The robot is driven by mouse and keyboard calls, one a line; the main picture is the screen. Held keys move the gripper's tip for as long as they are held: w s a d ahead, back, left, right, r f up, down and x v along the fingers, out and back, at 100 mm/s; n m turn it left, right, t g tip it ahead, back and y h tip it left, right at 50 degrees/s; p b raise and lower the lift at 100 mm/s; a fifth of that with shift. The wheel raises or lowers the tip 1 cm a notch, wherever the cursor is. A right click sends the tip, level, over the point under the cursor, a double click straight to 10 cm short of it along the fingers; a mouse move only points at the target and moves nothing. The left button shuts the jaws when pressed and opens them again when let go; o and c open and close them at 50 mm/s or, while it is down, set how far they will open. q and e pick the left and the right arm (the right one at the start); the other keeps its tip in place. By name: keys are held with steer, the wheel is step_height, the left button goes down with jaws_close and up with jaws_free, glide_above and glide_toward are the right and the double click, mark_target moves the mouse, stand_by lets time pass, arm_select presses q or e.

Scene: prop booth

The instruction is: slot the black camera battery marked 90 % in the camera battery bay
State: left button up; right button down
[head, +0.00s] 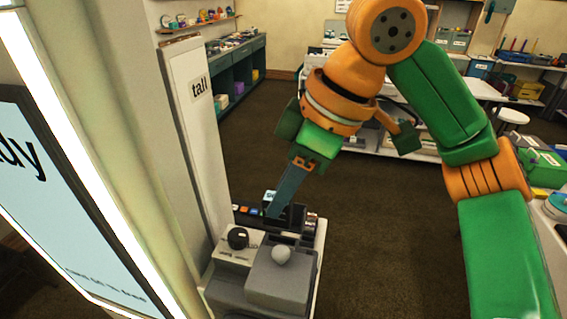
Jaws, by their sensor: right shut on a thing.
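My right gripper (277,208) reaches down from the upper right over the far end of a small counter, with its dark teal fingers shut. Between and behind the fingertips is a small black block with a pale label (269,196), which looks like the camera battery; its marking is too small to read. It is low over the dark, cluttered far part of the counter, and I cannot tell whether it touches anything. A grey box with a pale round knob (284,277) stands at the near end. I cannot clearly make out the battery bay. My left gripper is not in view.
A black knob (238,238) sits on a light block left of the grey box. A tall white panel marked "tall" (196,120) rises close at the left. A lit screen (45,190) stands nearer left. Open floor (375,220) lies right of the counter.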

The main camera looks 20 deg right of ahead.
mark_target(290, 214)
steer(key=shift+w+d+f, duration=0.1)
steer(key=shift+w+f, duration=0.45)
steer(key=shift+s+f, duration=0.2)
steer(key=shift+s, duration=0.1)
steer(key=f+b, duration=0.1)
steer(key=s+f+b, duration=0.1)
steer(key=shift+s+f+b, duration=0.15)
steer(key=shift+s+b, duration=0.15)
steer(key=shift+w+f+b, duration=0.15)
steer(key=shift+f+b, duration=0.2)
steer(key=shift+b, duration=0.05)
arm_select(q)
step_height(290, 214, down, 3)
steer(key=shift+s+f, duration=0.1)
